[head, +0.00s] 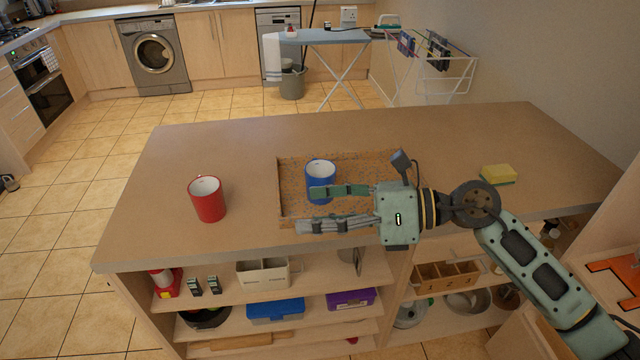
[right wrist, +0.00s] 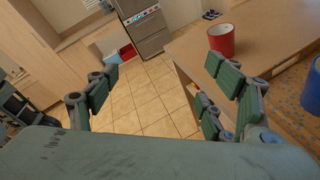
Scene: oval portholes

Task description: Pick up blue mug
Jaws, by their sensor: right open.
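The blue mug (head: 320,172) stands upright on a shallow brown tray (head: 285,206) on the counter, white inside. Part of its lower right side is hidden behind a finger of my right gripper. My right gripper (head: 315,208) is open and empty, its fingers pointing left at the front side of the mug. In the right wrist view the open fingers (right wrist: 160,92) have floor between them, and the blue mug (right wrist: 312,88) is cut off at the right edge. Whether a finger touches the mug I cannot tell. My left gripper is not in view.
A red mug (head: 207,199) stands on the counter left of the tray; it also shows in the right wrist view (right wrist: 221,40). A yellow sponge (head: 498,174) lies at the right. Shelves below the counter hold boxes and a wooden crate (head: 447,276).

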